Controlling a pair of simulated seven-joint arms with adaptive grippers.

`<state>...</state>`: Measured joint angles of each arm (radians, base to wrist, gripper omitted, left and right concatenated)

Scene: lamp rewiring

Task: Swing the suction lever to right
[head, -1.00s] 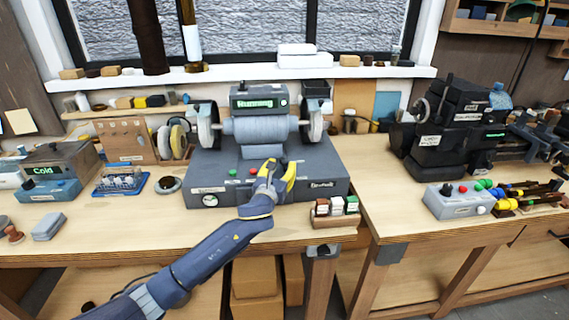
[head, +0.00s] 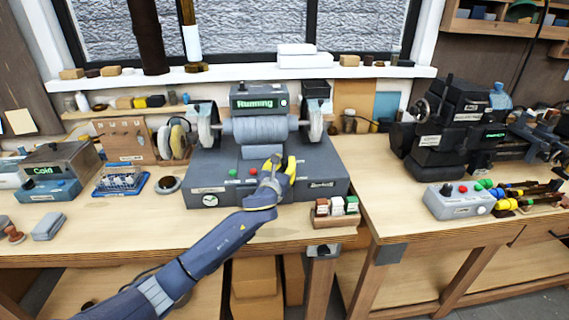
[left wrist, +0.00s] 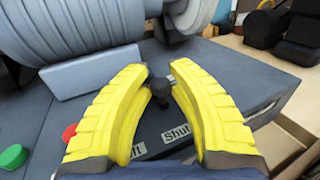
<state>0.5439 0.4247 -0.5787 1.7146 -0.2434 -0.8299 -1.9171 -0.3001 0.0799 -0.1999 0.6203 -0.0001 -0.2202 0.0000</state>
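The suction lever (left wrist: 160,88) shows in the left wrist view as a small dark knob on the grey top of the grinder base. Part of a white label reading "Shut" (left wrist: 176,134) and another partly hidden label lie in front of it. My left gripper (head: 279,164) is over the right half of the base. Its yellow fingers are apart, with the lever between their tips (left wrist: 161,76); I cannot tell whether either finger touches it. My right gripper is in no view.
The grinder (head: 258,130) reads "Running" and has a wheel at each side. Green (left wrist: 13,156) and red buttons sit left of the gripper. A small wooden block holder (head: 335,220) stands in front right. A grey control box (head: 459,200) is farther right.

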